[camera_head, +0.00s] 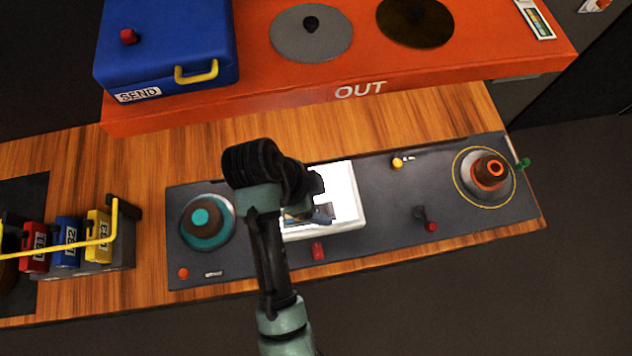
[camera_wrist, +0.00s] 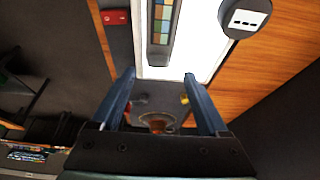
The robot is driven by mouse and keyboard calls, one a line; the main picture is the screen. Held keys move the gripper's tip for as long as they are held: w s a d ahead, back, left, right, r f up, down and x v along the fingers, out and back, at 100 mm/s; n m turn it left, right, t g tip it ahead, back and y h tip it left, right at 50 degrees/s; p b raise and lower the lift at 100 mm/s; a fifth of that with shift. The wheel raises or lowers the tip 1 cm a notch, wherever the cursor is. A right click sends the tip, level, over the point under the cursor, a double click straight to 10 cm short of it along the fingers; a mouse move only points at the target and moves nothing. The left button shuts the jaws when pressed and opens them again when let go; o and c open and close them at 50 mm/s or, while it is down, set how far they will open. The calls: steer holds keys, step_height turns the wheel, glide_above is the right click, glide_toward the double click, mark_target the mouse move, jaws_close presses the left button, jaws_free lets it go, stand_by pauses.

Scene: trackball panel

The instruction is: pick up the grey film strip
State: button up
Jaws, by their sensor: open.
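The grey film strip (camera_wrist: 162,30), with a row of coloured frames, lies on the bright white light panel (camera_wrist: 197,45) in the wrist view. In the head view my arm and gripper largely hide the strip, and the light panel (camera_head: 345,190) shows behind them. My gripper (camera_head: 320,212) is over the panel in the head view. In the wrist view my gripper (camera_wrist: 158,76) has its two fingers apart with nothing held between them. The strip's near end is just beyond the fingertips, roughly between their lines. The height gap cannot be told.
A red control (camera_head: 318,250) sits at the panel's front edge. A teal-and-brown trackball (camera_head: 201,219) is left, an orange-topped knob (camera_head: 490,172) right. The orange OUT unit (camera_head: 300,100) rises behind. A strip-like piece (camera_head: 535,18) lies on it. Labelled cases (camera_head: 68,243) stand far left.

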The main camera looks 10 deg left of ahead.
mark_target(330, 208)
steer(key=p+x, duration=0.1)
steer(key=x, duration=0.3)
steer(key=shift+s+f, duration=0.15)
steer(key=shift+c, duration=0.3)
jaws_close()
